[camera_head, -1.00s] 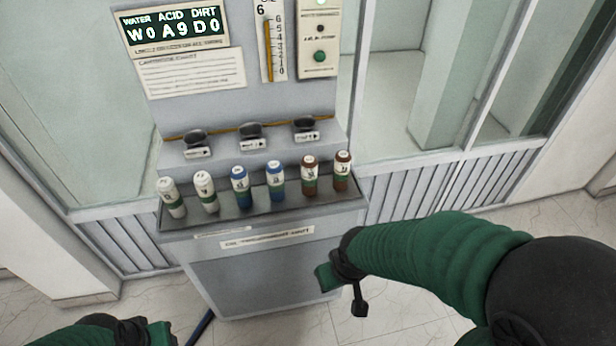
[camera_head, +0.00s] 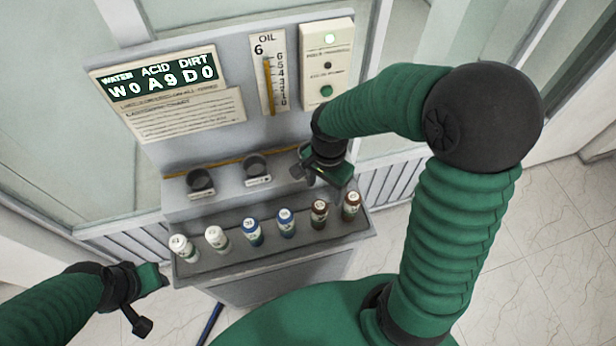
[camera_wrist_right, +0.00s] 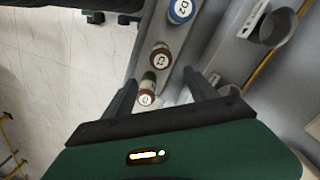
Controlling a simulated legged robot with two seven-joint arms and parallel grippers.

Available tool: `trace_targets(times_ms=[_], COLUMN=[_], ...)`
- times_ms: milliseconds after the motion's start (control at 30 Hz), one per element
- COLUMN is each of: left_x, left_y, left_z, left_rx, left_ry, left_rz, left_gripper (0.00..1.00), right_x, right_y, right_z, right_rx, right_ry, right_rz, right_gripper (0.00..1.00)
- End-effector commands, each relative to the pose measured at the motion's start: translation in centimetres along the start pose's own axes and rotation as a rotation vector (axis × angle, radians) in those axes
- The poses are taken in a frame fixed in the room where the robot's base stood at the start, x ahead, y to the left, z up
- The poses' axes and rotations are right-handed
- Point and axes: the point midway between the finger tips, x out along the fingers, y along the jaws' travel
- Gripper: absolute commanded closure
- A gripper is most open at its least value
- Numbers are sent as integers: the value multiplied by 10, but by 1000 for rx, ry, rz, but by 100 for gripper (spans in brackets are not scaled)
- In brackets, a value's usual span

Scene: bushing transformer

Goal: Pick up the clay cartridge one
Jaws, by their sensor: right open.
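A row of cartridges stands in the tray (camera_head: 280,262): two with white caps, two blue and two brown. The brown cartridges, one inner (camera_head: 319,214) and one at the right end (camera_head: 351,206), have cap marks too small to read surely; which is clay one I cannot tell. My right gripper (camera_head: 326,176) is open and empty above the right part of the tray. In the right wrist view, the end brown cartridge (camera_wrist_right: 147,93) appears between the open fingers, with the other brown one (camera_wrist_right: 160,56) just beyond. My left gripper (camera_head: 150,282) is left of the tray; its jaws are unclear.
A panel with a display (camera_head: 163,77), an oil gauge (camera_head: 270,80) and a green button (camera_head: 326,91) rises behind the tray. Dark round cups (camera_head: 256,167) sit on the ledge behind the cartridges; my right gripper hides the rightmost. Floor is clear at right.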

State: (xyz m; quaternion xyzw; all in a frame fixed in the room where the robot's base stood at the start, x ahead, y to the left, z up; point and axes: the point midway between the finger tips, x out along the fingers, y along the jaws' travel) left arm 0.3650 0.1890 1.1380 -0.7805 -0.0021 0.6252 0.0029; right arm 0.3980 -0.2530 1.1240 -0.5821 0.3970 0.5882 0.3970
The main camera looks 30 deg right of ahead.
Motion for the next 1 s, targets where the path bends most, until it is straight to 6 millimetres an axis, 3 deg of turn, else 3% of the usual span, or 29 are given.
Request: trace_targets(times_ms=[67,167,500,1000], left_x=[-4,-1,3,-5], left_y=[0,0,0,0], left_z=[0,0,2,-1], left_rx=[0,0,-1,0], left_ry=[-1,-2,-2,-1], left_rz=[0,0,0,0], left_gripper=[64,64,64,64], right_x=[-1,16,104,167], right_y=[1,2,-2,-8], right_z=[0,2,-1,3], right_rx=[25,28,24,24], right_ry=[-3,-4,-8,-4], right_rz=[4,7,9,5], right_gripper=[33,33,33,33])
